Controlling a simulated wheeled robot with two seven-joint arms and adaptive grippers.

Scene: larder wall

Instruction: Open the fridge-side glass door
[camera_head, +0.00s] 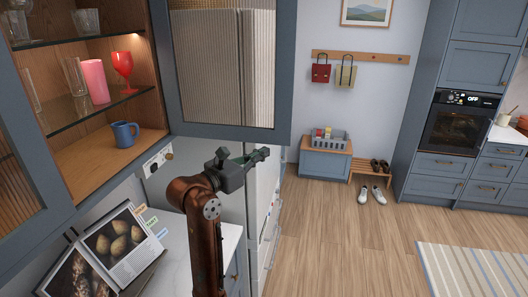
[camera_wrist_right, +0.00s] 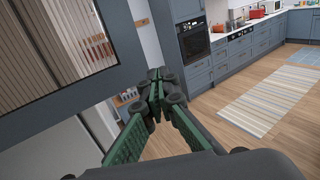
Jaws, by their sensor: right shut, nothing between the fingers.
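The fridge-side glass door (camera_head: 225,65) has a blue-grey frame and a ribbed glass pane. It stands swung open at the top of the head view, with the cabinet's shelves exposed to its left. In the right wrist view the door (camera_wrist_right: 60,55) fills the upper left. My right gripper (camera_head: 262,154) is shut and empty, just below the door's lower edge near its right corner in the head view. Its closed fingertips also show in the right wrist view (camera_wrist_right: 155,90), right of the frame. I cannot tell whether they touch it. My left gripper is not in view.
The open cabinet holds a pink tumbler (camera_head: 95,80), a red goblet (camera_head: 122,70) and a blue mug (camera_head: 125,134). An open book (camera_head: 120,245) lies on the counter below. The white fridge (camera_head: 264,195) stands behind my right arm. The wooden floor (camera_head: 340,235) at right is largely clear.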

